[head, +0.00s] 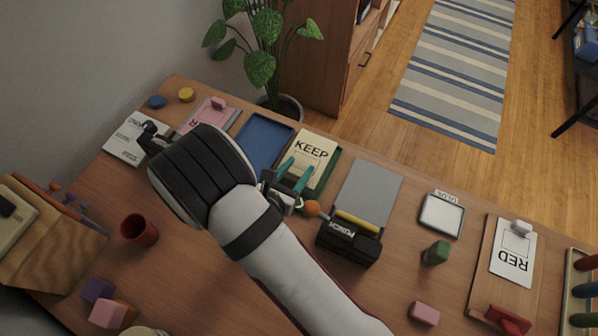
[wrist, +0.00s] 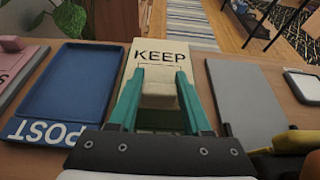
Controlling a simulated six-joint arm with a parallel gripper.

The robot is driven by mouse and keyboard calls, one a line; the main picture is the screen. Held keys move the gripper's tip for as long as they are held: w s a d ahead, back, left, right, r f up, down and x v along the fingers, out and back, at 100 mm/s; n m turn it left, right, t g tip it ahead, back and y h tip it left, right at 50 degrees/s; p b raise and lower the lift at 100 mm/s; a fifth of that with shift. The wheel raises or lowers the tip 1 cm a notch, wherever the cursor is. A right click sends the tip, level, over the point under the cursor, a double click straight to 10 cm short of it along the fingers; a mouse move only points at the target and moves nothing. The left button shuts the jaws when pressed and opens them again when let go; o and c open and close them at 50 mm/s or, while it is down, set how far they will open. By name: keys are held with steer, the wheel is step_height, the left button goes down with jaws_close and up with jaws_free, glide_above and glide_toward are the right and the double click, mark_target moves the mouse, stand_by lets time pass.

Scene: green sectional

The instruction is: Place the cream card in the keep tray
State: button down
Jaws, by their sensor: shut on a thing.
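The cream card (head: 313,144), printed KEEP, lies over the dark green keep tray (head: 333,165), whose edge shows along the right. The card also shows in the wrist view (wrist: 160,52), with a cream block on it between my fingers. My gripper (head: 294,173) has teal fingers and is shut on this block, as the wrist view (wrist: 160,88) shows. The card looks roughly lined up with the tray. I cannot tell whether it touches the tray floor. My wrist and fingers hide the tray's near end.
A black punch (head: 349,241) and an orange ball (head: 311,208) are close to my wrist. A red cup (head: 139,230) stands at the left.

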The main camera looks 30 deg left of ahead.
steer(key=shift+f, duration=1.9)
steer(key=shift+f, duration=0.1)
steer(key=shift+c, duration=1.7)
jaws_free()
steer(key=shift+s+r, duration=0.25)
steer(key=v, duration=1.1)
steer(key=shift+s, duration=0.3)
